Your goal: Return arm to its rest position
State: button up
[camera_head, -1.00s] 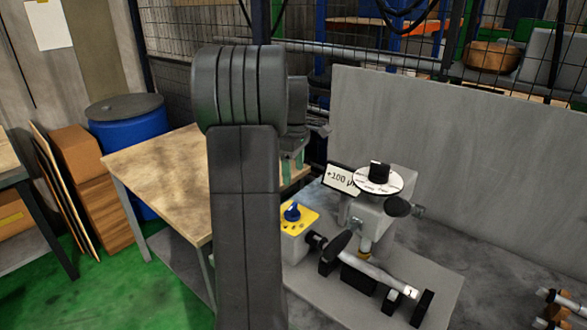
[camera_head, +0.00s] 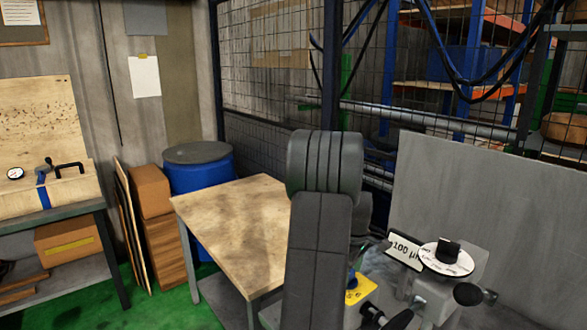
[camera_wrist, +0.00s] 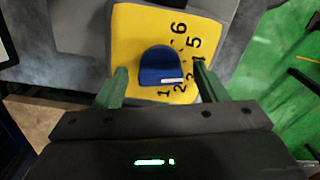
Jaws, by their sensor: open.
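My arm (camera_head: 316,250) stands upright in the middle of the head view and hides my gripper there. In the wrist view my gripper (camera_wrist: 160,68) is open, with a green finger on each side and nothing held between them. Beyond the fingertips is a blue knob (camera_wrist: 160,66) on a yellow dial plate (camera_wrist: 135,28) with black numbers. I cannot tell how far the fingers are from the knob. In the head view the yellow plate (camera_head: 362,288) shows just right of my arm, partly hidden.
The grinder's white dial (camera_head: 446,258) and a grey panel (camera_head: 480,200) stand at right. A wooden-topped table (camera_head: 235,225) is left of my arm, with a blue drum (camera_head: 200,175) behind it. A workbench (camera_head: 60,218) with a gauge stands far left. Green floor shows between them.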

jog(key=shift+f, duration=0.8)
